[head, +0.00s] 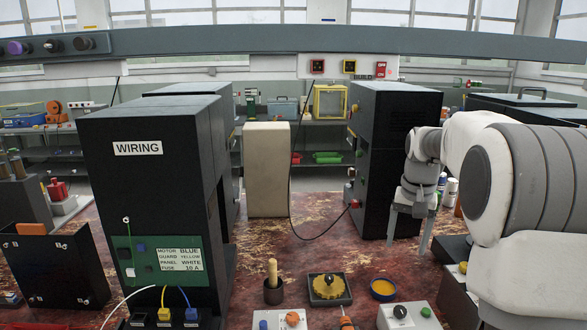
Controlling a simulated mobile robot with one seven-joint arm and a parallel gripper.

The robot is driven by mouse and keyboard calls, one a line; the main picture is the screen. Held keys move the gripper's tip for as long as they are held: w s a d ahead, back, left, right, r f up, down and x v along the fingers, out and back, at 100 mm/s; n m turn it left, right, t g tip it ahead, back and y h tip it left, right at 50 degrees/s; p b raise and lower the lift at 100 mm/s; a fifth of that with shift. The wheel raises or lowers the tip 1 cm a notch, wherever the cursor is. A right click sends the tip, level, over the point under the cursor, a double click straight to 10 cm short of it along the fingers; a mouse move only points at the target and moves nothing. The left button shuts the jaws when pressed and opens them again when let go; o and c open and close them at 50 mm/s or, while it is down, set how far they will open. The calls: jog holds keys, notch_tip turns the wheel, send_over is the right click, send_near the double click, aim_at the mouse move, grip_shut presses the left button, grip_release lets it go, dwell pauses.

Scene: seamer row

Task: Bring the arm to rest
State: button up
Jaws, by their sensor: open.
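My arm (505,185) reaches in from the right side of the head view, bent, with its wrist at the right of the bench. My gripper (408,244) points down in front of the dark cabinet on the right. Its two fingers stand apart, and nothing shows between them. I cannot tell how high the fingertips are above the bench.
A dark cabinet labelled WIRING (150,200) stands at left on the worn red bench (285,236). The right dark cabinet (398,110) is close behind my gripper. The bench centre is mostly clear.

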jog(key=s+a+r+n+t, duration=0.1)
jog(key=s+a+r, duration=0.3)
jog(key=s+r, duration=0.25)
jog(key=s+a+n+t+p, duration=0.1)
jog(key=s+a, duration=0.3)
jog(key=s, duration=0.7)
jog(key=s+a+f+n+t+p, duration=0.1)
jog(key=s+a+n+t, duration=0.1)
jog(key=s, duration=0.9)
jog(key=shift+s+a+n, duration=0.2)
jog(key=shift+a+n, duration=0.3)
jog(key=shift+a, duration=0.55)
jog(key=shift+d, duration=0.1)
